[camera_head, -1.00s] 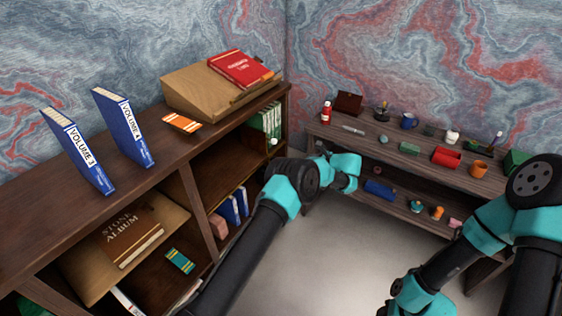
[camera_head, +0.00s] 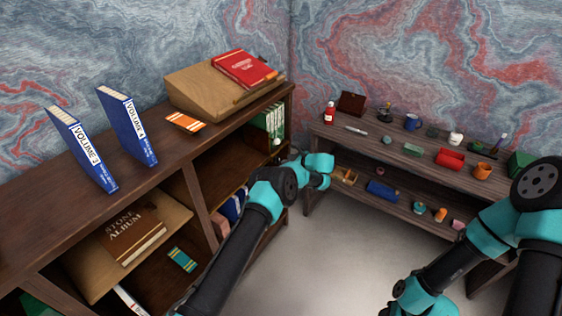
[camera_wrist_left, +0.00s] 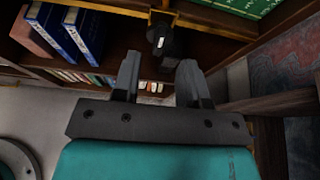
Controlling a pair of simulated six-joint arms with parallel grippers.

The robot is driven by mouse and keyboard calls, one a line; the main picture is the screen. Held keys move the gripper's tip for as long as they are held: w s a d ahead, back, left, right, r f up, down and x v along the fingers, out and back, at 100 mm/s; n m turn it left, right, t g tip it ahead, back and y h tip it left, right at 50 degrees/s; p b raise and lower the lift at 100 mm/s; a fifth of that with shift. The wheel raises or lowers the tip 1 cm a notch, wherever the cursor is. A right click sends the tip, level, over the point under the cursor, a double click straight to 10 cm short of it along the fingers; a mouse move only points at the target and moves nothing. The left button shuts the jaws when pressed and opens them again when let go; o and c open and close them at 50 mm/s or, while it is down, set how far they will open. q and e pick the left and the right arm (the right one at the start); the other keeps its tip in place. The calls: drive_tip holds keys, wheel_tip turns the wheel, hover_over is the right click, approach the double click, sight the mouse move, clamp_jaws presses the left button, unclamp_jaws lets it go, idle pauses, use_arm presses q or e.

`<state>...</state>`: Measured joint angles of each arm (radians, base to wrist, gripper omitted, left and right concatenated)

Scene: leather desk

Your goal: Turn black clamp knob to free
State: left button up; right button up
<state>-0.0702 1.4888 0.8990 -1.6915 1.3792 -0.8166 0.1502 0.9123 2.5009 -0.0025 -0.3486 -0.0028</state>
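The black clamp knob (camera_wrist_left: 161,36) hangs below a yellow-edged shelf in the left wrist view, with a small white mark on its face. My left gripper (camera_wrist_left: 159,63) is open, one finger on each side of the gap, pointing at the knob. The knob is just beyond the fingertips and no finger is seen closed on it. In the head view the left arm reaches to the right end of the bookcase, and its fingers are hard to make out. My right gripper is out of view; only right arm links show at the lower right.
The bookcase (camera_head: 178,216) holds green books (camera_head: 269,122) and blue books above and below the shelf edge. A side table (camera_head: 415,163) with several small items stands at the right. Wooden legs are close to the right of the left gripper.

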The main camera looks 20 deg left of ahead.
sight(277, 160)
use_arm(q)
drive_tip(key=shift+x, duration=2.35)
drive_tip(key=shift+s, duration=0.1)
clamp_jaws()
